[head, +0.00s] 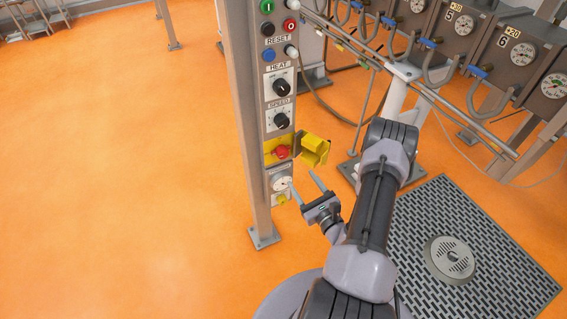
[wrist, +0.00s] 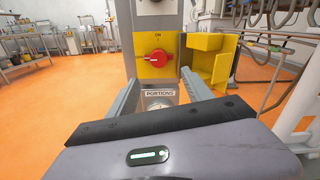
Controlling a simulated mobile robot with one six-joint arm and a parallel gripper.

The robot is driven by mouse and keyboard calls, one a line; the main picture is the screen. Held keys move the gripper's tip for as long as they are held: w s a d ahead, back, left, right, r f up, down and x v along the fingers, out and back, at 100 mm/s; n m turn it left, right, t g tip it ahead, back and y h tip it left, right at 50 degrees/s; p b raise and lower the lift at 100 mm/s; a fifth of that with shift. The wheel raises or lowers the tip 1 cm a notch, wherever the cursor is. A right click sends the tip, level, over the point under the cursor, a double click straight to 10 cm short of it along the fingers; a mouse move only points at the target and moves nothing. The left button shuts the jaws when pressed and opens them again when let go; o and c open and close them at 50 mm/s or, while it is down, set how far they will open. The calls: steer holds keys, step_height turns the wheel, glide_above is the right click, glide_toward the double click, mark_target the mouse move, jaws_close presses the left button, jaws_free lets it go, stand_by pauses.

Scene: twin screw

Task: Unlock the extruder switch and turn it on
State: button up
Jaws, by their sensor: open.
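The extruder switch is a red rotary knob (head: 281,152) on a yellow plate on the post panel. In the wrist view the red knob (wrist: 155,59) has its handle lying about level, with an "ON" mark above it. A yellow box-like cover (head: 315,150) is swung out to the right of the plate and also shows in the wrist view (wrist: 207,62). No lock is clear to see. My gripper (head: 302,178) is open and empty, in front of the panel and a little below the knob. Its fingers (wrist: 163,84) point at the panel, apart from the knob.
Below the switch is a white "PORTIONS" dial (head: 282,183) with a yellow knob (head: 282,200) under it. Above are the speed knob (head: 282,121), heat knob (head: 281,88) and several push buttons. Pipes and gauge boxes (head: 460,30) stand to the right. Orange floor (head: 120,170) at left is clear.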

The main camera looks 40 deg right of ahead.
mark_target(284, 156)
steer(key=b+x, duration=0.2)
steer(key=x, duration=0.9)
steer(key=shift+w+r, duration=0.1)
steer(key=shift+w, duration=0.25)
steer(key=shift+a, duration=0.1)
jaws_close()
